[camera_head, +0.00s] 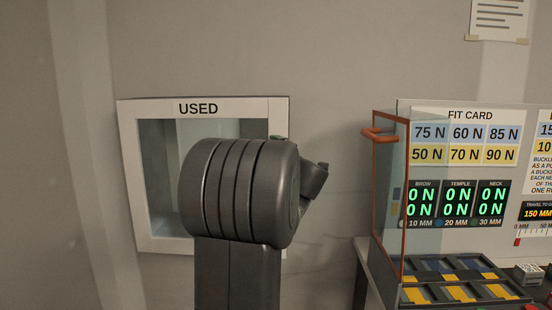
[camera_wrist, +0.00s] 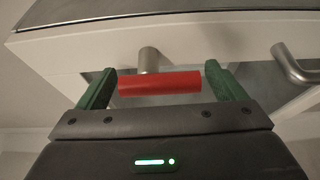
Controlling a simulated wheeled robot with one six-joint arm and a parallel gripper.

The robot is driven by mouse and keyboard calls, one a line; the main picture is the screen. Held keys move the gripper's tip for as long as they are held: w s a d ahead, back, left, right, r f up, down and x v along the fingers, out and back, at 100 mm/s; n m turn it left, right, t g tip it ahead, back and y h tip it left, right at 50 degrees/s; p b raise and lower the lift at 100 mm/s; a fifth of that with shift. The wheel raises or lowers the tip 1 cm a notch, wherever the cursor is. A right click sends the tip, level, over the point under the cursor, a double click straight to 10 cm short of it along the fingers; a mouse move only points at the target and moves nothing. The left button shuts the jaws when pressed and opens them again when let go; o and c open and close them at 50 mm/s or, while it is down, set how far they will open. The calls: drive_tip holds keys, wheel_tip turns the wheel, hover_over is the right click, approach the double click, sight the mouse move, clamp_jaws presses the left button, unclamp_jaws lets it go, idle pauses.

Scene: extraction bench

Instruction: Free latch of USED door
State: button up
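The USED door (camera_head: 158,190) is a white-framed pane under a USED label in the head view. My arm hides its right part, and the latch is not visible there. In the wrist view, a red latch bar (camera_wrist: 160,84) sits crosswise on a short metal post (camera_wrist: 149,60) at the white frame (camera_wrist: 200,35). My gripper (camera_wrist: 160,78) has its green fingers spread, one at each end of the bar. The bar lies between the fingers, close to both; contact is not clear.
A grey metal handle (camera_wrist: 291,65) is to the right of the latch in the wrist view. In the head view, an orange-edged clear panel (camera_head: 392,200) stands right of my arm, before a FIT CARD board (camera_head: 470,114). Blue-and-yellow trays (camera_head: 455,292) lie below.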

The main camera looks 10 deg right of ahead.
drive_tip(key=s+d, duration=0.1)
drive_tip(key=s, duration=1.2)
drive_tip(key=shift+s+d, duration=0.25)
drive_tip(key=shift+s, duration=0.1)
drive_tip(key=shift+w, duration=0.1)
drive_tip(key=w, duration=0.4)
drive_tip(key=w+a, duration=0.1)
drive_tip(key=w, duration=0.8)
drive_tip(key=shift+w+a, duration=0.3)
